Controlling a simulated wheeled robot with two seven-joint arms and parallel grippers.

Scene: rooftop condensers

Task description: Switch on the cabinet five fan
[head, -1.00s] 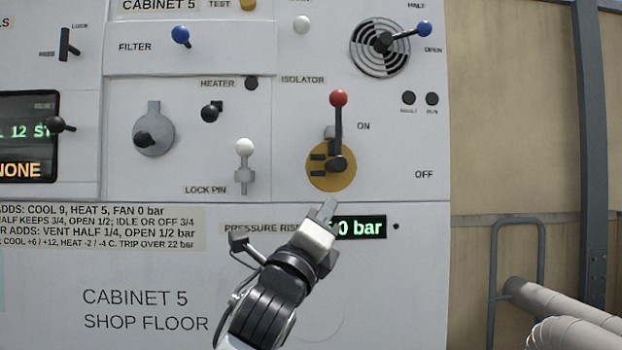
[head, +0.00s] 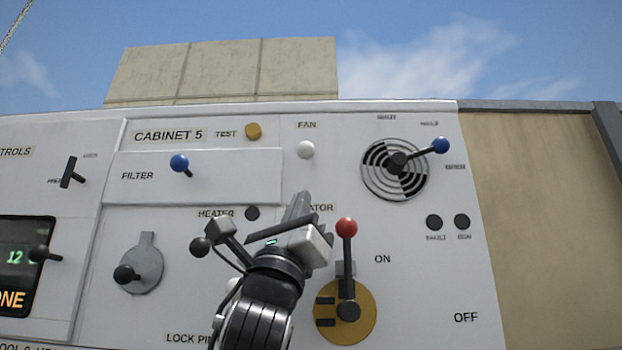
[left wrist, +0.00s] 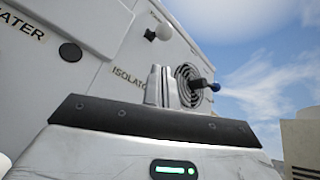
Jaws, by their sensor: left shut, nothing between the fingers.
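The cabinet five panel carries a FAN label (head: 307,125) with a round white fan knob (head: 305,150) below it. The knob shows in the left wrist view (left wrist: 163,31) at the top, sticking out from the panel. My left gripper (head: 300,203) is shut and empty, pointing up, below the fan knob and apart from it in the picture. Its closed fingers show in the left wrist view (left wrist: 160,86), in front of the ISOLATOR label. The gap in depth to the panel is hard to tell. My right gripper is not in view.
The red-tipped isolator lever (head: 347,262) stands upright just right of my left gripper, near ON. A round vent with a blue-tipped lever (head: 397,165) is to the upper right. A blue filter knob (head: 180,163) and yellow test button (head: 253,131) are to the left.

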